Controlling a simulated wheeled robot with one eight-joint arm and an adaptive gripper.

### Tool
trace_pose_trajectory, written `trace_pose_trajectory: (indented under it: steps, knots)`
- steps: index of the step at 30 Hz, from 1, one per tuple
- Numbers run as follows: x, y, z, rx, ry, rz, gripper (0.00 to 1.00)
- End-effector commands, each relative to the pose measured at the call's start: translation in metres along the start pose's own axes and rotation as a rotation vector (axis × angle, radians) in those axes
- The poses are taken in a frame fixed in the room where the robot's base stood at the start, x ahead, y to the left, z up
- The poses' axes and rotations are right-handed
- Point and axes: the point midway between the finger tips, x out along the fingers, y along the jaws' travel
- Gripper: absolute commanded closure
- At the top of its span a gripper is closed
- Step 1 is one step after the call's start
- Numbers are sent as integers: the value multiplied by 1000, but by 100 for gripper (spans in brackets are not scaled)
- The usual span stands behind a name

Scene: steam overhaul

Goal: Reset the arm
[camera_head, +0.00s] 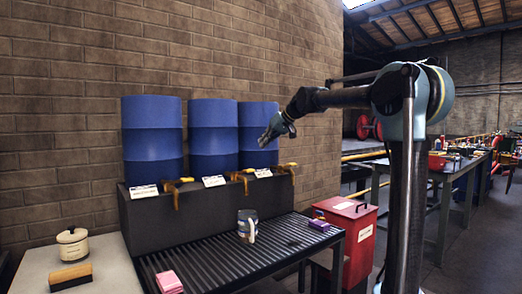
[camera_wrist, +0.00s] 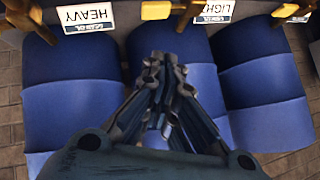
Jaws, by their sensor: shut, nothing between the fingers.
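My gripper (camera_head: 265,140) is held in the air in front of the blue drums, at the end of my raised arm. In the wrist view my gripper (camera_wrist: 164,60) has its fingers together and nothing between them. Three blue drums stand in a row on a dark stand against the wall: the left drum (camera_head: 151,140), the middle drum (camera_head: 213,135) and the right drum (camera_head: 258,120). In the wrist view the drums appear upside down, with a label reading HEAVY (camera_wrist: 86,17) and one reading LIGHT (camera_wrist: 216,10).
Yellow taps (camera_head: 177,190) stick out below the drums. A mug (camera_head: 247,226) stands on the slatted rack (camera_head: 215,262). Pink (camera_head: 169,282) and purple (camera_head: 319,225) blocks lie on it. A red bin (camera_head: 345,240) stands right; a crock (camera_head: 73,244) and brush (camera_head: 71,276) sit left.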

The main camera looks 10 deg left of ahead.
Motion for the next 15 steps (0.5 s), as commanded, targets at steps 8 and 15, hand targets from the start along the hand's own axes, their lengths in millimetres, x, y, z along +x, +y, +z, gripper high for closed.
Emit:
trace_pose_trajectory:
  steps: [8,15]
  knots:
    - [-3,0,0,0,0,0,100]
    - [-8,3,11,7,-8,11,100]
